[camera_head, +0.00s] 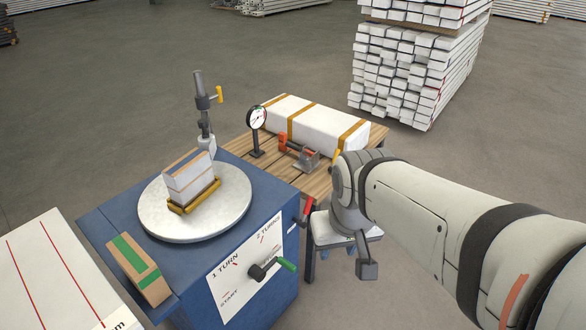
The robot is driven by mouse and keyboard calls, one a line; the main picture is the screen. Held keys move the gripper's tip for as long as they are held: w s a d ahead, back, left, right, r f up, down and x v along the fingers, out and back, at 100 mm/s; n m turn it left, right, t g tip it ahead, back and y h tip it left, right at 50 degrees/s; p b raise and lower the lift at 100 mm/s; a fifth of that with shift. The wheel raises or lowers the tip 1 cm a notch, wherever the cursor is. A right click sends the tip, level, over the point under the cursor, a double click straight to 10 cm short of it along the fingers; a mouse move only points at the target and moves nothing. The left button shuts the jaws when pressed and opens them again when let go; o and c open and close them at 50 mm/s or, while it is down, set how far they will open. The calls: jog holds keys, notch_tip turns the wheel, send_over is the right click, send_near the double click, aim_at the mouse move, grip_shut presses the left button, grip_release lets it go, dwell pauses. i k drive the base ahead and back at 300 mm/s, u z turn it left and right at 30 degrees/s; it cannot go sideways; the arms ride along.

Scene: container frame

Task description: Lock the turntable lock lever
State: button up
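A round pale turntable (232,212) sits on top of a blue cabinet (105,232). A short red lever (306,208) sticks out at the cabinet's right edge, near its top corner; it looks like the lock lever. My gripper (366,266) is to the right of the red lever and lower in the picture, apart from it. One dark finger shows, pointing down. The other finger cannot be made out, so its opening is unclear. I see nothing held in it.
A white block (190,175) stands on the turntable. A wooden table (318,183) behind bears a dial gauge (257,118) and a strapped white package (325,128). A striped block (140,270) lies at left.

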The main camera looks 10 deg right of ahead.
aim_at(302, 222)
jog(key=u, duration=0.2)
jog(key=k, duration=0.15)
jog(key=z, duration=0.3)
jog(key=i, duration=0.4)
jog(key=u, duration=0.6)
jog(key=k, duration=1.1)
jog(key=z, duration=0.8)
jog(key=i, duration=0.95)
jog(key=z, duration=0.05)
